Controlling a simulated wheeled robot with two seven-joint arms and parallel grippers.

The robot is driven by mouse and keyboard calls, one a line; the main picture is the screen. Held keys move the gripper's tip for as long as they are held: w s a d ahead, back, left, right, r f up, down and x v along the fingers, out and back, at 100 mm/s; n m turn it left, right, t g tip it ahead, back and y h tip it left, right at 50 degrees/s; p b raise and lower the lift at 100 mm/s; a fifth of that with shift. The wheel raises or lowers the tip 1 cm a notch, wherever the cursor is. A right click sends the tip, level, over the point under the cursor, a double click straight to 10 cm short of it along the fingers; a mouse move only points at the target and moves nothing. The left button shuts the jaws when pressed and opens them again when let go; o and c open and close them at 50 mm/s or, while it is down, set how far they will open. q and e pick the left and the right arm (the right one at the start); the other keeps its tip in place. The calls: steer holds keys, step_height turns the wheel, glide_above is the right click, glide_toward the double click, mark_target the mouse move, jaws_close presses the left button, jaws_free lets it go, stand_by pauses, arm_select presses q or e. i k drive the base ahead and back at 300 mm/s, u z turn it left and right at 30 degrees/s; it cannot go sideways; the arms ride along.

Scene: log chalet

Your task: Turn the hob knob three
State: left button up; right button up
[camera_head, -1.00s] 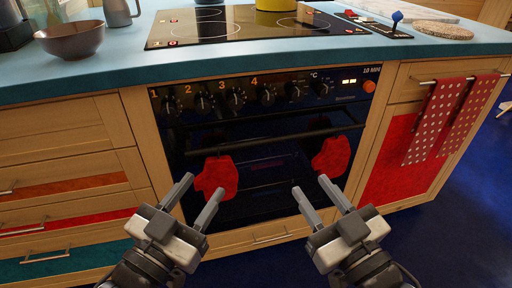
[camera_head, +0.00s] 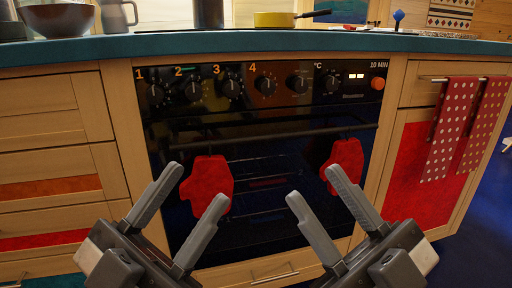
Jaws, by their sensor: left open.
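Hob knob three (camera_head: 231,88) is a dark round knob on the oven's black control panel (camera_head: 330,98), just right of the orange number 3. Knob two (camera_head: 193,89) is to its left and knob four (camera_head: 265,86) to its right. My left gripper (camera_head: 196,188) is open and empty, below the knobs and in front of a red oven mitt. My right gripper (camera_head: 313,184) is open and empty, lower right of knob three. Neither gripper touches a knob. The exact turn of knob three is too small to tell.
A left red mitt (camera_head: 207,183) and a right one (camera_head: 343,155) hang at the oven handle (camera_head: 275,136). The teal counter (camera_head: 320,43) overhangs the panel. A yellow pan (camera_head: 274,19) stands above. Dotted towels (camera_head: 450,130) hang at right. Space before the knobs is clear.

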mark_target(231, 89)
steer(key=k, duration=0.5)
steer(key=u, duration=1.5)
steer(key=i, duration=1.15)
steer(key=z, duration=1.65)
